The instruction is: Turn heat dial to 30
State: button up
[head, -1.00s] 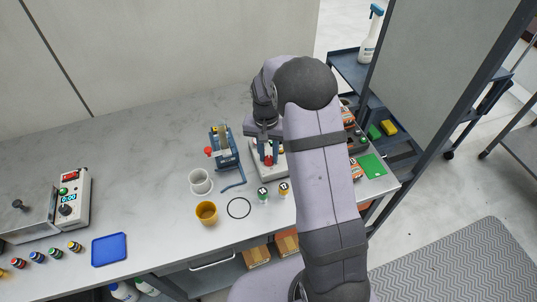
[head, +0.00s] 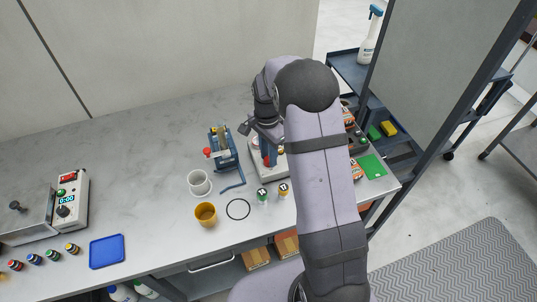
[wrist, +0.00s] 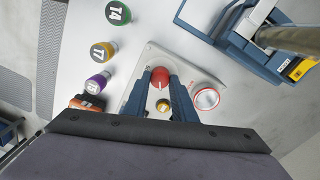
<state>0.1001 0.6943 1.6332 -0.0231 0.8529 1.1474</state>
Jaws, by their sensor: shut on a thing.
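A light pointer mark shows on the knob, but I cannot read any scale or number. A small yellow knob (wrist: 162,105) and a round white disc with a red ring (wrist: 206,98) are on the same device. In the head view the device (head: 268,174) is partly hidden behind my arm.
A blue hand press (head: 224,150) stands left of the device. The left bench middle is clear.

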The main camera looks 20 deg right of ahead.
dwell(0.4)
jog(key=o, duration=1)
jog(key=shift+o, duration=0.2)
jog(key=shift+r, duration=0.15)
jog(key=shift+w+r+b, duration=0.15)
jog(key=shift+r+b, duration=1)
jog(key=shift+r, duration=2.4)
jog(key=s+a+f+n, duration=0.1)
jog(key=s+a+n, duration=0.1)
jog(key=s+n, duration=0.5)
jog(key=s+a+f+n, duration=0.1)
jog(key=s+a+n, duration=0.2)
jog(key=s+n, duration=0.4)
jog(key=s, duration=0.9)
jog(key=shift+f, duration=0.25)
